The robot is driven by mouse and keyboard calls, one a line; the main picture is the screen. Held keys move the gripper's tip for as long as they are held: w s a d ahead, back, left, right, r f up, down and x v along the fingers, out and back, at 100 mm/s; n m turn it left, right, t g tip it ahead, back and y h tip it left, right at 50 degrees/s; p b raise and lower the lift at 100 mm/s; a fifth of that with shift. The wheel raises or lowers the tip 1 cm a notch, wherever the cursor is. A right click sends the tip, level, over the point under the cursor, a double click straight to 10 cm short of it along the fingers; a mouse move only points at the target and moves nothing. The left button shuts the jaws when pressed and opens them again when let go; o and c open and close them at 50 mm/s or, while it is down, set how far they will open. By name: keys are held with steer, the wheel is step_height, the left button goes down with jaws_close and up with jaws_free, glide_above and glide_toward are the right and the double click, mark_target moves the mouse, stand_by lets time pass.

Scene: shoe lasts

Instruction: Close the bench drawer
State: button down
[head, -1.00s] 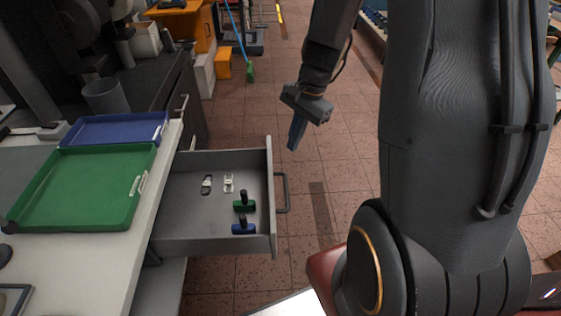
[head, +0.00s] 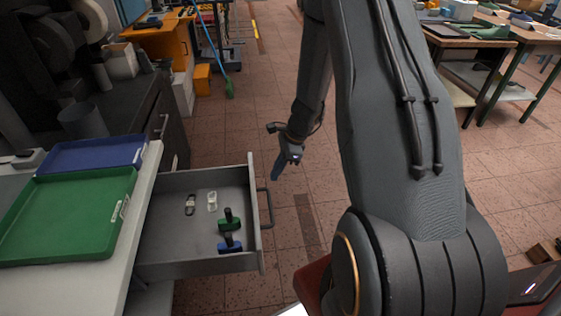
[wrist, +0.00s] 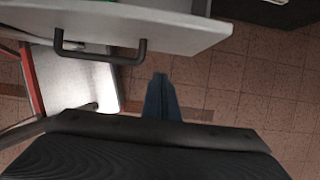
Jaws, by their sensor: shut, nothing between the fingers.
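The bench drawer (head: 160,262) is pulled out to the right from under the bench. Its dark bar handle (head: 265,208) is on the outer face of its front panel (head: 254,190). Inside lie a green-handled and a blue-handled stamp-like tool and two small items. My gripper (head: 277,172) is shut and empty, pointing down, beyond the drawer front to the right of its far end. In the wrist view the shut fingers (wrist: 160,85) are below the drawer front (wrist: 190,35), just right of the handle (wrist: 100,58), and look apart from both.
A green tray (head: 70,215) and a blue tray (head: 95,155) sit on the bench top at left. A dark cabinet (head: 160,120) stands behind the drawer. Bare tiled floor (head: 255,110) lies to the right of the drawer and beyond.

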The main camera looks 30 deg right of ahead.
steer(key=a, duration=0.1)
steer(key=w+a+f+p, duration=0.1)
steer(key=a, duration=0.1)
steer(key=a+f+p, duration=0.1)
steer(key=shift+w+a, duration=0.25)
steer(key=shift+a, duration=0.1)
